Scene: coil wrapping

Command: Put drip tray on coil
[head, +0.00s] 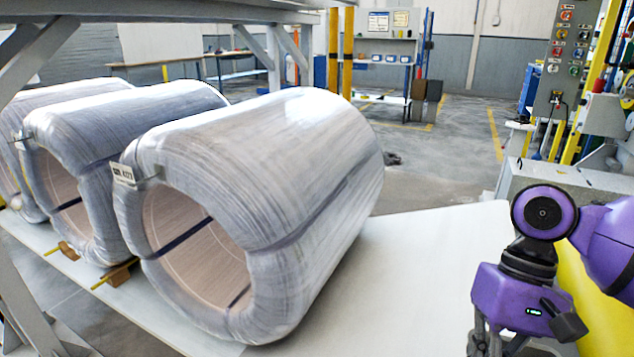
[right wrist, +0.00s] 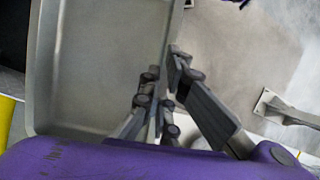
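A grey metal drip tray (right wrist: 95,65) with raised walls fills the left half of the right wrist view, and its inside looks empty. My right gripper (right wrist: 164,78) has one finger inside the tray's right wall and one outside, and it appears shut on that wall. In the head view, the purple right wrist is at the lower right; its fingers are cut off by the bottom edge and the tray is out of sight. The nearest coil (head: 270,170), wrapped in clear film with a small label, lies on its side left of this wrist. My left gripper is not in view.
Two more wrapped coils (head: 90,125) lie farther left. The white table (head: 430,250) is bare between the nearest coil and my right wrist. A control panel with buttons (head: 565,50) stands at the back right. A metal frame beam (head: 150,10) crosses the upper left.

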